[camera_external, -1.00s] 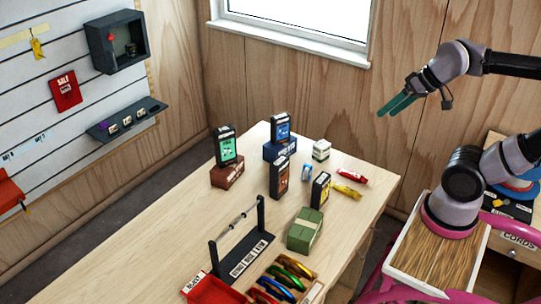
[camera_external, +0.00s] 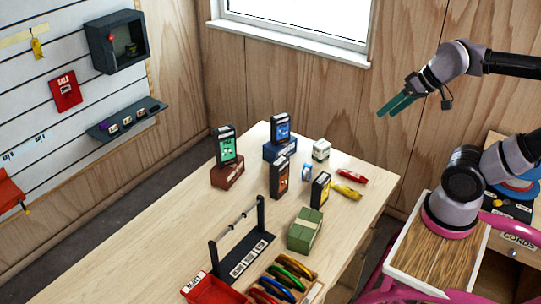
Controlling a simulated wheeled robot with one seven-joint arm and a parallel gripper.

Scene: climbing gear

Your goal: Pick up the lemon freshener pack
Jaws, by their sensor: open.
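A black pack with a yellow label (camera_external: 321,190) stands upright on the table's right part; it looks like the lemon freshener pack, though its print is too small to read. Similar black packs stand nearby: one with an orange-brown label (camera_external: 279,177) just left of it, one with a green label (camera_external: 226,147) on a brown block, and one with a blue label (camera_external: 280,129) on a blue block. My gripper (camera_external: 394,106), with green fingers, is open and empty, high in the air right of the table and well away from the packs.
A yellow tube (camera_external: 346,191) and a red tube (camera_external: 352,176) lie right of the yellow-label pack. A green box (camera_external: 306,230) stands in front of it. A dark bar stand (camera_external: 242,257), colourful carabiners (camera_external: 286,276) and a red bin (camera_external: 214,291) are nearer. The table's left side is clear.

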